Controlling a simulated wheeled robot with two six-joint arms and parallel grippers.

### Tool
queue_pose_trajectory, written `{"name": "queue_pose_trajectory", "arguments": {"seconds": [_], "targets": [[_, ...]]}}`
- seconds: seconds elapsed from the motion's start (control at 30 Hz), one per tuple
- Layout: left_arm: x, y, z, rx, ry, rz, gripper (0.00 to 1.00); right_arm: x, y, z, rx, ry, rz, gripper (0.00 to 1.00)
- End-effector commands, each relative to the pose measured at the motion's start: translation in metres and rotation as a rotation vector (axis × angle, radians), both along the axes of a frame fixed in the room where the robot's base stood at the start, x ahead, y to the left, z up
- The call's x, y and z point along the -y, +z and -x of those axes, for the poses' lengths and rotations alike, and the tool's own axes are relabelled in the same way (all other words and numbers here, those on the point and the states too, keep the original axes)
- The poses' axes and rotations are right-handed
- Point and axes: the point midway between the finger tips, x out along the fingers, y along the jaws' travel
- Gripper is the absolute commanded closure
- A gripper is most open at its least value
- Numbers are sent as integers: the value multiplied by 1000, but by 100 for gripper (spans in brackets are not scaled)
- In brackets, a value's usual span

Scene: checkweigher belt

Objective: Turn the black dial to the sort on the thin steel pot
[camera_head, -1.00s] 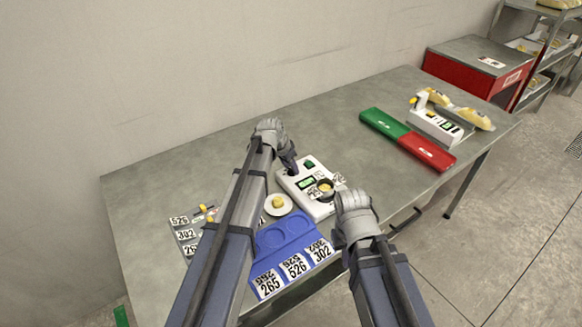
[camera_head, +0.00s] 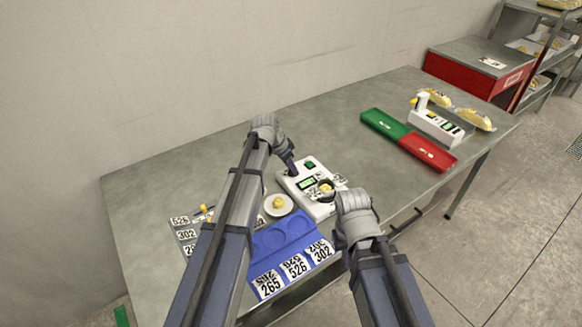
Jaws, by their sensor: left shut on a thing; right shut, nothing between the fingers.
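The white device (camera_head: 310,207) stands mid-table with a small green display (camera_head: 306,183). A small round steel pot (camera_head: 326,190) with something yellow in it sits on the device, with number tags beside it too small to read. My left gripper (camera_head: 291,170) reaches down at the device's back left corner. It is shut on the black dial, which its fingers mostly hide, so the dial's setting cannot be read. My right gripper (camera_head: 350,200) is beside the device's front right; its fingers are hard to see, and it holds nothing visible.
A blue tray (camera_head: 270,262) with cards 265, 526 and 302 lies in front of the device. A white plate (camera_head: 288,208) holds a yellow piece. More number cards (camera_head: 184,235) lie left. Green (camera_head: 383,123) and red (camera_head: 427,153) trays and a second white device (camera_head: 436,126) stand right.

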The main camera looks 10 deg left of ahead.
Motion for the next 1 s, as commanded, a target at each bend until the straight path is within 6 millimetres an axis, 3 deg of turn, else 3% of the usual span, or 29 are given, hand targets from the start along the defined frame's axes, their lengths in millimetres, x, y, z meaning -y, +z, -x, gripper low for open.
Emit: {"name": "queue_pose_trajectory", "arguments": {"seconds": [0.03, 0.07, 0.3, 0.67, 1.0], "targets": [[0, 0, 1, -2, 0, -1, 100, 0, 0, 0, 0, 0, 0, 100], [0, 0, 1, -2, 0, -1, 58, 0, 0, 0, 0, 0, 0, 100], [0, 0, 0, -1, 1, 0, 31, 0, 0, 0, 0, 0, 0, 100], [-1, 3, 1, -1, 1, 0, 31, 0, 3, 0, 0, 0, 0, 100], [-8, 35, 10, -1, 2, 0, 31, 0, 35, 0, 0, 0, 0, 100]]}}
